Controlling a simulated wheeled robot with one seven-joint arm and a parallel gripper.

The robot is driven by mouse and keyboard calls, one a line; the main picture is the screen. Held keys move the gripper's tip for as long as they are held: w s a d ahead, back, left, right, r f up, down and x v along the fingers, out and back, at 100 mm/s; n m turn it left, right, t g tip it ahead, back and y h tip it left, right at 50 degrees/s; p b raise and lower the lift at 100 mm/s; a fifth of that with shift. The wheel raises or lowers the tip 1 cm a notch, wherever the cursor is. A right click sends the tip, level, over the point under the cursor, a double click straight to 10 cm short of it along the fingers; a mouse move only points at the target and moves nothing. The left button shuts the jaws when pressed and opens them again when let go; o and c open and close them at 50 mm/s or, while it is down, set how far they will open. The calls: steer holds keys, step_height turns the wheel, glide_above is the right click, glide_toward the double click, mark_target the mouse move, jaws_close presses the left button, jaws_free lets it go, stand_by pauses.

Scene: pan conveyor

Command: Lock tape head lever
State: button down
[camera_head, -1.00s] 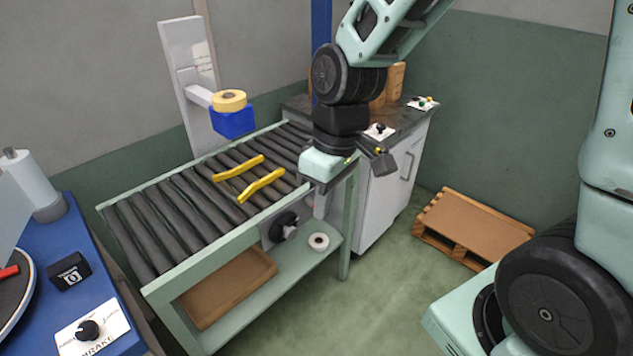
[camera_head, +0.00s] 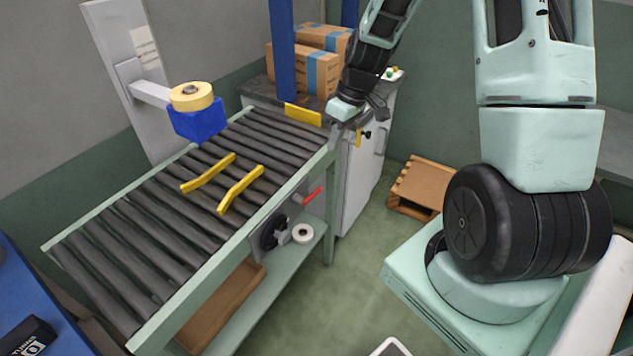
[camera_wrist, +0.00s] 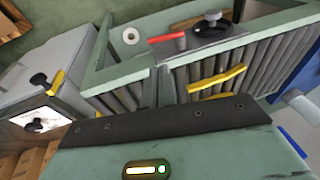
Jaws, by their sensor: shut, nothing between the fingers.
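A short red lever (camera_head: 313,195) sticks out from the near side of the conveyor frame, by the far corner. It also shows in the wrist view (camera_wrist: 166,38), beyond my gripper. The tape head, a blue box (camera_head: 197,122) with a yellow tape roll (camera_head: 191,96) on top, hangs on an arm from a pale post over the far side of the rollers. My gripper (camera_head: 337,128) is shut and empty, above the conveyor's far right corner and apart from the red lever. The fingertips are small and partly hidden. Which lever belongs to the tape head is unclear.
Two yellow guide bars (camera_head: 240,190) lie over the rollers. A black knob plate with a yellow lever (camera_head: 360,137) is on the cabinet's side (camera_head: 365,165). Cardboard boxes (camera_head: 303,72) and a blue post (camera_head: 283,50) stand behind.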

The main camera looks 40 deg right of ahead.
mark_target(318, 192)
steer(key=x, duration=1.4)
steer(key=shift+f+y, duration=0.25)
steer(key=shift+y, duration=0.15)
steer(key=shift+w+d+f+g+y+b, duration=0.15)
steer(key=shift+f+g+y+b, duration=0.1)
steer(key=shift+f+y+b, duration=0.25)
steer(key=shift+s+d+f+g+y+b, duration=0.1)
steer(key=shift+d+f+g+y+b, duration=0.15)
steer(key=shift+y, duration=0.45)
step_height(318, 192, down, 6)
steer(key=a+m+g+y+b, duration=0.1)
steer(key=a+g+y+b, duration=0.1)
steer(key=y+b, duration=0.3)
steer(key=shift+s+a+r+y, duration=0.15)
steer(key=shift+s+r+y, duration=0.15)
steer(key=shift+y, duration=0.6)
steer(key=shift+s+a+f, duration=0.15)
